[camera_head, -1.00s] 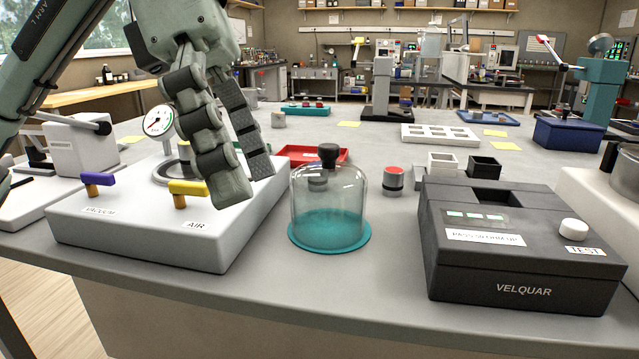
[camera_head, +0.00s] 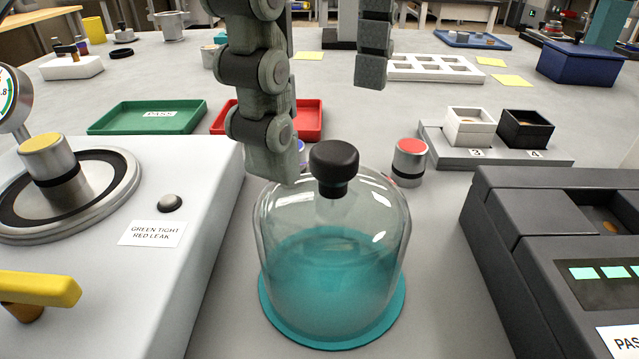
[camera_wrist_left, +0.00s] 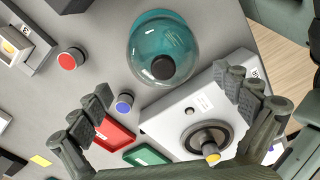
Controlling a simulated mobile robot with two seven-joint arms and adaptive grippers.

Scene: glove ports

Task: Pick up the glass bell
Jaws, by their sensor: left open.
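The glass bell (camera_head: 330,245) is a clear dome with a black knob (camera_head: 334,165), standing upright on a round teal base (camera_head: 375,335) on the grey bench. My left gripper (camera_head: 320,120) is open, with its fingers spread. In the head view the left finger's tip overlaps the dome's upper left edge, and the other finger is higher and to the right. I cannot tell whether any finger touches the glass. In the left wrist view the bell (camera_wrist_left: 160,35) stands at the top, its knob between the empty fingers (camera_wrist_left: 168,85). My right gripper is out of view.
A white box with a yellow lever (camera_head: 40,289) stands left of the bell. A dark grey tester (camera_head: 530,230) stands right. A red-topped cylinder (camera_head: 409,162), a red tray (camera_head: 310,118) and a green tray (camera_head: 148,117) lie behind. Bare bench shows on both sides of the bell.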

